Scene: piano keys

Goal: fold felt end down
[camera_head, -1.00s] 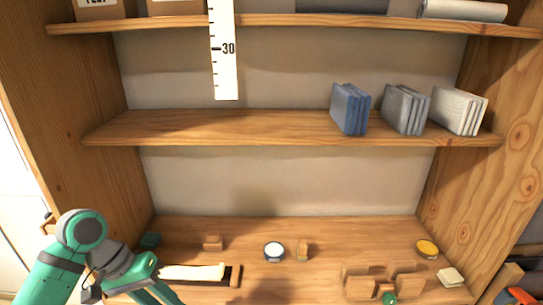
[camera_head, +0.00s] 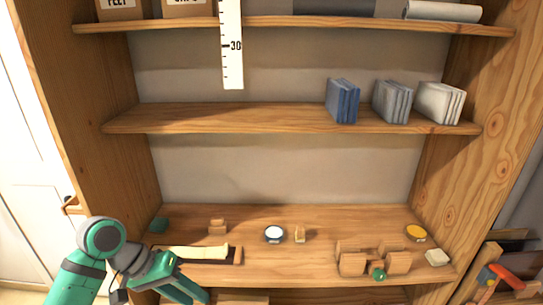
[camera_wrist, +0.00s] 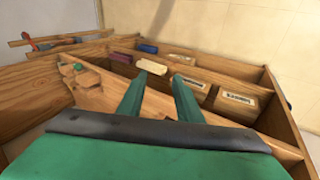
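A long piece with a cream top (camera_head: 198,252) and a dark brown end lies at the left of the lower shelf board. Whether the cream layer is the felt, and whether an end of it is raised, I cannot tell. My gripper (camera_head: 185,288) is in front of the board, near this piece and lower in the picture, apart from it as far as I can see. In the wrist view my gripper (camera_wrist: 157,88) has its two green fingers spread with nothing between them. A cream block (camera_wrist: 152,66) shows beyond the fingertips; I cannot match it to the head view.
Small wooden blocks (camera_head: 217,227), a round white-topped tin (camera_head: 274,234), a yellow tin (camera_head: 416,233) and a wooden block group (camera_head: 352,263) stand on the board. Folded blue cloths (camera_head: 342,101) are on the shelf above. The upright side panel (camera_head: 90,120) bounds the left.

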